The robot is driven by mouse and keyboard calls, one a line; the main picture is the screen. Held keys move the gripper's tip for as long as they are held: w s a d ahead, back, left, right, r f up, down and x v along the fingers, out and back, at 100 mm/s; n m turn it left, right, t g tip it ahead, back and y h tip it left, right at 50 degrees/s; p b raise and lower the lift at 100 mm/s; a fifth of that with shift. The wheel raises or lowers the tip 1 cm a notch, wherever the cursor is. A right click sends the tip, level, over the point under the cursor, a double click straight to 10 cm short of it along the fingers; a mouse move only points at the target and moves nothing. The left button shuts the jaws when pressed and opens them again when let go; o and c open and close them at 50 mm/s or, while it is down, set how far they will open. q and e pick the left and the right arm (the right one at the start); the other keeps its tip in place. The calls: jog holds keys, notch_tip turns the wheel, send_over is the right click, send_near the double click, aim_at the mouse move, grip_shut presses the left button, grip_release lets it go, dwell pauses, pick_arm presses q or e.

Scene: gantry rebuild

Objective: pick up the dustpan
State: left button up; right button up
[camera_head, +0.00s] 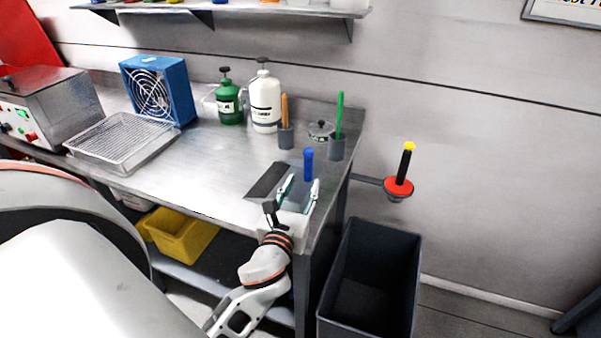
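The dustpan (267,181) appears as a flat dark grey pan on the metal workbench, near its front right corner. A short upright blue handle (308,164) shows at its right side; the join between them is not clear. My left gripper (300,185) reaches over the bench's front edge. Its two fingers are spread, with nothing visibly held between them. They overlap the pan's right part in view, and the blue handle shows just beyond and between the fingertips. Whether the fingers touch the dustpan cannot be told. My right gripper is not in view.
Grey cups (286,138) holding brushes, a small round tin (321,131), and green (229,105) and white (265,100) bottles stand behind. A wire tray (122,141) and blue fan (158,88) are left. A dark bin (370,275) stands right of the bench.

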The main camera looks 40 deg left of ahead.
aim_at(307, 172)
pick_arm(q)
jog(key=shift+w+a, duration=0.15)
jog(key=shift+w, duration=0.2)
jog(key=shift+w+a+r, duration=0.15)
jog(key=shift+w+a, duration=0.05)
jog(key=shift+w, duration=0.4)
jog(key=shift+w+a, duration=0.15)
jog(key=shift+w, duration=0.15)
jog(key=x, duration=0.4)
jog(key=shift+w+p, duration=0.15)
jog(key=shift+p, duration=0.25)
jog(key=shift+w+a, duration=0.15)
jog(key=shift+w, duration=0.1)
grip_shut()
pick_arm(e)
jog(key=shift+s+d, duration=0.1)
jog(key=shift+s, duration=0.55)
